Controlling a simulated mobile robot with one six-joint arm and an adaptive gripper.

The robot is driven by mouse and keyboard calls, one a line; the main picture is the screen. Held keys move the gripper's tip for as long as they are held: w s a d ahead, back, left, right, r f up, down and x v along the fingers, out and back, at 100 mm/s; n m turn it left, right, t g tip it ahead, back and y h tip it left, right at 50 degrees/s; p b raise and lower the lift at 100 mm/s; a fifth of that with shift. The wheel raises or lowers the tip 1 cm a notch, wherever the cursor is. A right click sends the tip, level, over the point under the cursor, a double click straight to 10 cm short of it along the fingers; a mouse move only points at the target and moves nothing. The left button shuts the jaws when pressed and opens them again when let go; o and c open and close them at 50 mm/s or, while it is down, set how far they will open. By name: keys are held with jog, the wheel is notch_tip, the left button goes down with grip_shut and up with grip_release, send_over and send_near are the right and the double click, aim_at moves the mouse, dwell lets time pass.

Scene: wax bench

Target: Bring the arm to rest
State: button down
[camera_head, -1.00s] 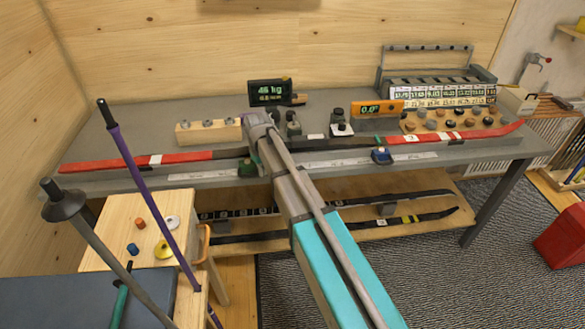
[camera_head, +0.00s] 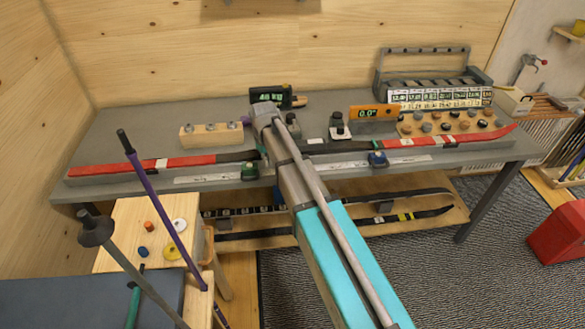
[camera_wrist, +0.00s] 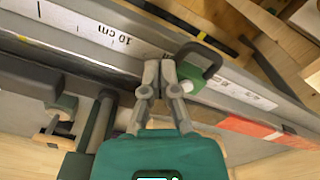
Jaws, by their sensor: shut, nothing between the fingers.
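My arm reaches over the grey workbench (camera_head: 128,125) in the head view, its end beside the wooden block and just in front of the dark display. My gripper itself is hidden behind the arm in that view. In the wrist view my gripper (camera_wrist: 160,68) has both fingers together, with nothing between them. Behind the fingertips lie a grey rail with a white ruler strip (camera_wrist: 85,22) and a green-and-black clamp (camera_wrist: 203,62). I cannot tell how far the fingertips are from them.
A red-and-black ski (camera_head: 120,168) lies along the bench front, with a green clamp (camera_head: 250,170) and a blue clamp (camera_head: 377,159). The wooden block (camera_head: 212,134), dark display (camera_head: 270,96) and orange display (camera_head: 374,112) stand behind. Poles rise at left, including a purple one (camera_head: 165,210).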

jog(key=shift+d+r+p, duration=0.15)
jog(key=shift+r+p, duration=0.15)
jog(key=shift+r, duration=0.3)
jog(key=s+d+m, duration=0.6)
jog(key=s+d, duration=1.2)
jog(key=s, duration=0.2)
jog(key=shift+s, duration=0.2)
